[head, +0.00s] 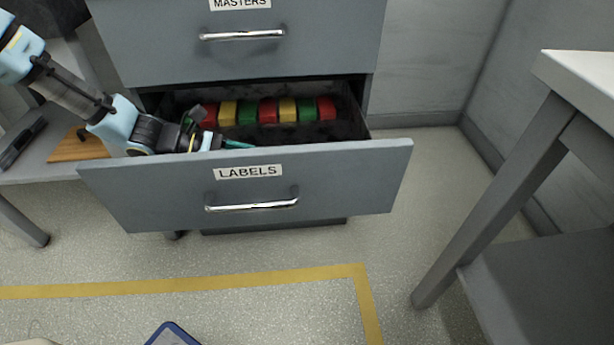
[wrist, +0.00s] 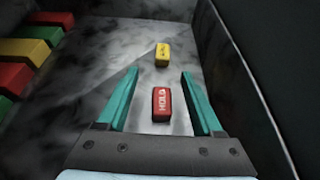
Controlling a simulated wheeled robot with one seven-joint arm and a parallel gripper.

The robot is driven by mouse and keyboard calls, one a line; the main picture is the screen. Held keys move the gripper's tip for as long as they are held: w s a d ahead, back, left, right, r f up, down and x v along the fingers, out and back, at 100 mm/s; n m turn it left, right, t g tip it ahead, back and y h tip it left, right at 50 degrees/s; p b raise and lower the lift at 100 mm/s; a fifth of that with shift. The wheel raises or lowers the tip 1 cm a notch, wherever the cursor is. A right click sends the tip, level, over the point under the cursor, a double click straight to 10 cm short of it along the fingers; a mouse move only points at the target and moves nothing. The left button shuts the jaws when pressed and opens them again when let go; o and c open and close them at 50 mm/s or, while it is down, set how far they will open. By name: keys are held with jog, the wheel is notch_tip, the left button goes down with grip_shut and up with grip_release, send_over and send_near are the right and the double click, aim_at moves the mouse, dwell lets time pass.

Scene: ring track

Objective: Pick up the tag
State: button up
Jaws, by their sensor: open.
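A red tag (wrist: 162,104) with white lettering that reads HOLD lies on the drawer floor in the wrist view. A yellow tag (wrist: 162,54) with dark marks lies beyond it. My gripper (wrist: 160,73) is open, with its two teal fingers to the left and right of the red tag in the picture. I see a gap on both sides and cannot tell how far the fingertips are above the floor. In the head view my gripper (head: 238,144) reaches into the open LABELS drawer (head: 330,175), and the drawer front hides both loose tags.
A row of several red, yellow and green blocks (head: 268,111) lines the drawer's back; it shows at left in the wrist view (wrist: 22,58). The shut MASTERS drawer (head: 320,45) is above. A white-topped table (head: 585,75) stands right; a grey bench with a wooden board (head: 78,148) is left.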

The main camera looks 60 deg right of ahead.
jog(key=shift+a+b+x, duration=0.1)
jog(key=shift+b+x, duration=0.35)
jog(key=shift+x, duration=1.25)
jog(key=shift+a+b+x, duration=0.15)
jog(key=shift+b+x, duration=0.25)
jog(key=shift+x, duration=1.25)
jog(key=shift+s, duration=0.15)
grip_shut()
